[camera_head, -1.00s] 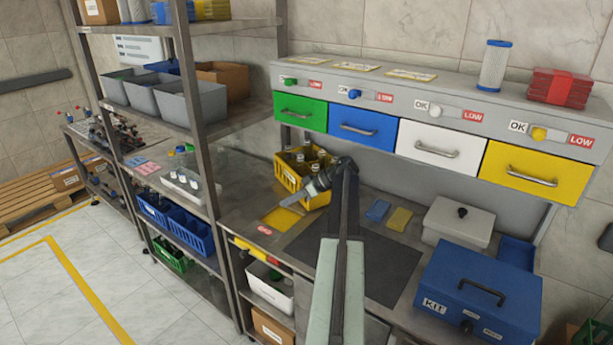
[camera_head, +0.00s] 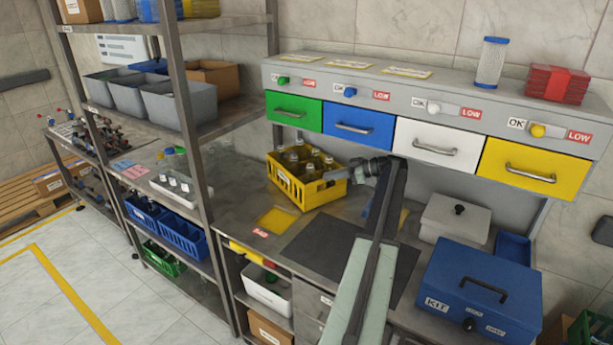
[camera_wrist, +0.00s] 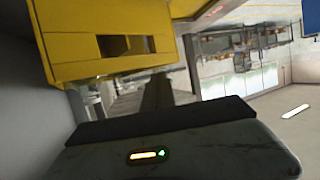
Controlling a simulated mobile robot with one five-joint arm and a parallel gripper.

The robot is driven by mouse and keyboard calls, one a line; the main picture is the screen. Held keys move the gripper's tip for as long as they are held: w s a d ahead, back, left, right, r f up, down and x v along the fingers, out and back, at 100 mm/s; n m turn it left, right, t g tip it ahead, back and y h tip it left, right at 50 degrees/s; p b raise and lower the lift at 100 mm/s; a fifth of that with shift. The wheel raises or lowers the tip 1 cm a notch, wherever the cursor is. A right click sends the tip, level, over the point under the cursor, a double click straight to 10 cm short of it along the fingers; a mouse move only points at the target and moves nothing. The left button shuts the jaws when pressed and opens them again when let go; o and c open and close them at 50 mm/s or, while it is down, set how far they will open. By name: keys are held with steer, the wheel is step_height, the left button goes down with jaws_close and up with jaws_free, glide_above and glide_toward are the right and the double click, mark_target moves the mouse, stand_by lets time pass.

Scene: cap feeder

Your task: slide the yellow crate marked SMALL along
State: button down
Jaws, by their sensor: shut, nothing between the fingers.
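The yellow crate (camera_head: 322,196) stands upright on the metal bench and holds several bottles. A small pale label shows on its left front side, too small to read. My gripper (camera_head: 327,178) is shut and empty at the crate's right end, its tip at the right wall. I cannot tell whether it touches. In the wrist view a yellow wall with dark slots (camera_wrist: 80,45), seemingly the crate, fills the upper left, close to my gripper body.
A yellow square (camera_head: 277,221) lies on the bench in front of the crate, with a dark mat (camera_head: 315,243) to its right. A shelf post stands left. Colored drawers (camera_head: 360,124) overhang behind. A blue kit box (camera_head: 470,280) and grey lidded box (camera_head: 455,222) stand right.

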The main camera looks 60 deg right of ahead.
steer(key=r+b+x, duration=0.1)
steer(key=r+x, duration=0.1)
steer(key=x, duration=0.8)
steer(key=shift+w+a+b, duration=0.25)
steer(key=shift+w+b, duration=0.1)
steer(key=shift+w, duration=0.25)
steer(key=shift+f, duration=0.1)
glide_above(310, 196)
steer(key=s+d, duration=0.2)
steer(key=d, duration=0.1)
steer(key=shift+w, duration=0.2)
